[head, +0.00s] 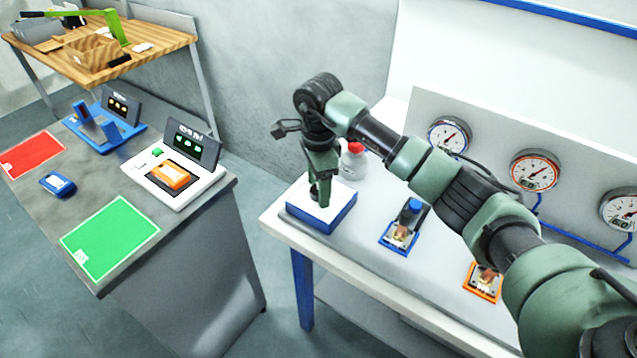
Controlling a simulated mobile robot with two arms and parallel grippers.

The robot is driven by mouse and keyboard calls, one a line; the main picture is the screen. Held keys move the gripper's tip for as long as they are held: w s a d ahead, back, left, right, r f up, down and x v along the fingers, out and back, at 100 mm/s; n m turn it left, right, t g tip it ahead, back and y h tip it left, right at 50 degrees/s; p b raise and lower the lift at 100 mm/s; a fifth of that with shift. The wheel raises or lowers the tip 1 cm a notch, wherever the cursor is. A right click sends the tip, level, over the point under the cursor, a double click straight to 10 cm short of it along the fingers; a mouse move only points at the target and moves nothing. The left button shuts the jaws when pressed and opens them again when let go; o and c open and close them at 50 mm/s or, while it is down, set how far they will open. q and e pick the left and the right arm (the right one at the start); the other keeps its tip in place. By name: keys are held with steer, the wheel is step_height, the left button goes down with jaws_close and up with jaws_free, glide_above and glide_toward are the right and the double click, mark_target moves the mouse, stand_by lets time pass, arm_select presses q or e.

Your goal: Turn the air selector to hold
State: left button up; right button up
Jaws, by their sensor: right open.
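A blue box with a white top (337,214) stands at the left end of the white bench. It may be the air selector; no readable label shows. My right gripper (320,197) points straight down over the middle of its white top, with open jaws at or very near the surface. The gripper covers whatever sits in the middle of that top, so I cannot tell a knob or its setting. I cannot tell whether the fingers touch anything. My left gripper is not in view.
On the white bench (272,216), a blue-framed fixture with a blue knob (414,206) and an orange-framed one (483,283) stand to the right. A white bottle with a red cap (354,160) is behind my gripper. Several gauges (534,170) line the back panel. A grey counter (190,235) stands left.

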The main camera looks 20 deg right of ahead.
steer(key=shift+s, duration=0.1)
steer(key=c, duration=1.2)
jaws_close()
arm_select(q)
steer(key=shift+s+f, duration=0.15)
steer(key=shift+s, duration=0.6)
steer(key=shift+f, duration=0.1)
arm_select(e)
steer(key=m+b, duration=0.2)
steer(key=m, duration=0.1)
steer(key=shift+f+m, duration=0.1)
steer(key=shift+m, duration=0.3)
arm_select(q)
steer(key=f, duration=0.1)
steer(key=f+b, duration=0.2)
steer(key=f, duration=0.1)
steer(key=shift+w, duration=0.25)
arm_select(e)
steer(key=m, duration=0.4)
steer(key=shift+m, duration=0.4)
arm_select(q)
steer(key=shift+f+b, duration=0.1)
steer(key=shift+b, duration=0.2)
